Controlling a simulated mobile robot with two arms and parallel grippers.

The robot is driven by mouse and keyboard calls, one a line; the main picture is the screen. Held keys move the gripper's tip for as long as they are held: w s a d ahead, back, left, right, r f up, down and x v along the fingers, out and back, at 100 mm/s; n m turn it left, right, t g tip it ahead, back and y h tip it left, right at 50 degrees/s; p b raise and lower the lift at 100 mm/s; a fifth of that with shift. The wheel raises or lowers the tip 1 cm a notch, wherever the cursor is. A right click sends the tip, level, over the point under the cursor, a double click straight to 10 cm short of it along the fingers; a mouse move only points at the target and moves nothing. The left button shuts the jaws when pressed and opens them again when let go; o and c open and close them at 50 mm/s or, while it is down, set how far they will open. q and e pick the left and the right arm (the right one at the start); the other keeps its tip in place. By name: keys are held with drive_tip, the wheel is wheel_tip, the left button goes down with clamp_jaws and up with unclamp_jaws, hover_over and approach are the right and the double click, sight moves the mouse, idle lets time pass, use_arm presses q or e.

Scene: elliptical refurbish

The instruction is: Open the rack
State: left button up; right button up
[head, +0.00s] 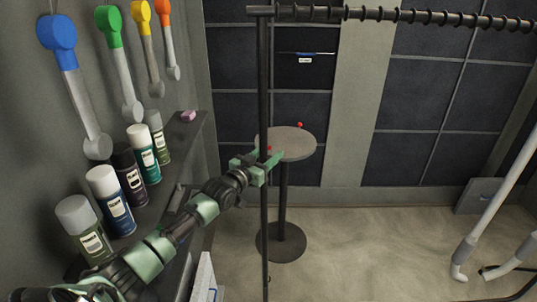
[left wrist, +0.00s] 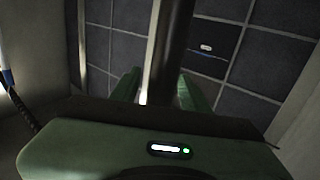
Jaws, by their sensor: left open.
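The rack is a dark frame with a vertical pole (head: 263,80) and a top bar (head: 360,13) that carries several rings. My left gripper (head: 267,160) is at the pole, about halfway up it. In the left wrist view the pole (left wrist: 171,45) runs between the two green fingers of the left gripper (left wrist: 163,88). The fingers are open, one on each side of the pole; whether either touches it I cannot tell. My right gripper is not in view.
A round stool-like table (head: 290,143) with small red-topped items stands just behind the pole. A shelf with several spray cans (head: 104,190) and hanging coloured-headed tools (head: 63,60) line the left wall. White tubes (head: 495,205) stand at right. The floor between is clear.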

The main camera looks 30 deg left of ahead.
use_arm(q)
clamp_jaws()
idle(1.3)
